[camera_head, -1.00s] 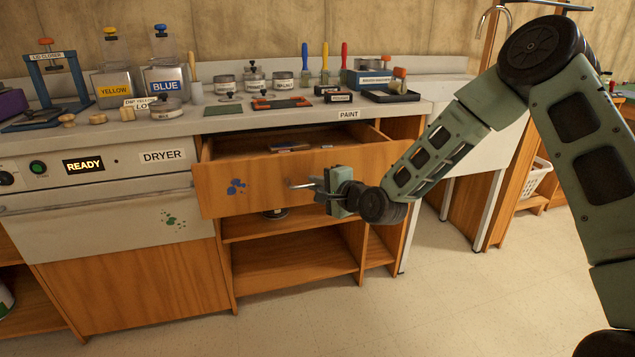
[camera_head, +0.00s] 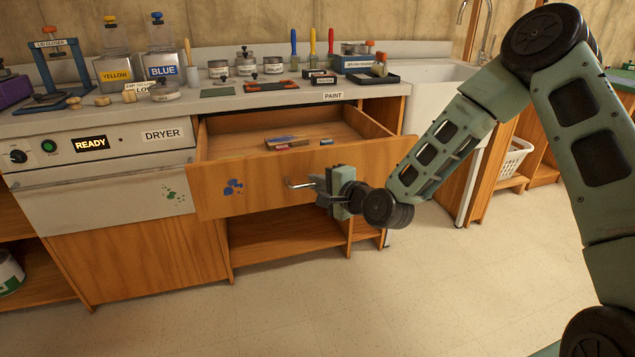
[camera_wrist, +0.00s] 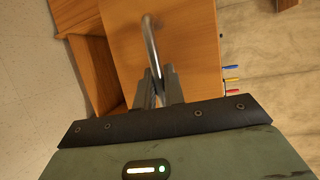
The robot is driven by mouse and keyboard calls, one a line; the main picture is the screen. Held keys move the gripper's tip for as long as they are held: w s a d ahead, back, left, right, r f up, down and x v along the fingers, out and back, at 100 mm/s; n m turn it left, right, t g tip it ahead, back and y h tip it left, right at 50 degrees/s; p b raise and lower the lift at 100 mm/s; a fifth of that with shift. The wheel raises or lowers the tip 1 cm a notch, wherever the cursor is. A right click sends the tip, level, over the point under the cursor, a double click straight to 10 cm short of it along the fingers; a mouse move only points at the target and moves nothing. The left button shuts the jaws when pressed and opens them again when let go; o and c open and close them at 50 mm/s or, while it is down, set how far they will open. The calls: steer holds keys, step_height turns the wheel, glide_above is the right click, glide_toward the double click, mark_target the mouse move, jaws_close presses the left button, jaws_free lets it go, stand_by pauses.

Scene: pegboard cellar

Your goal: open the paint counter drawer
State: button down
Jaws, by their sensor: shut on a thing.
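The paint counter drawer (camera_head: 262,182) is a wooden drawer with a blue paint splat on its front, under the counter edge labelled PAINT. It stands well out from the counter, and its inside shows with a few small items (camera_head: 288,142) in it. My gripper (camera_head: 318,184) is at the drawer front, shut on the metal bar handle (camera_head: 296,185). In the wrist view the handle (camera_wrist: 151,40) runs down between the two fingers (camera_wrist: 157,84). The fingertips' exact hold is partly hidden in the head view.
The dryer (camera_head: 105,165), reading READY, stands left of the drawer. The counter top (camera_head: 230,101) holds paint jars, brushes and trays. Open shelves (camera_head: 280,232) lie below the drawer. A sink (camera_head: 435,85) and a white basket (camera_head: 515,158) are at the right. The floor in front is clear.

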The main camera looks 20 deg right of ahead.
steer(key=c, duration=1.5)
jaws_free()
steer(key=p+v, duration=1.2)
steer(key=v, duration=0.5)
steer(key=shift+s+p, duration=0.2)
steer(key=shift+p, duration=0.2)
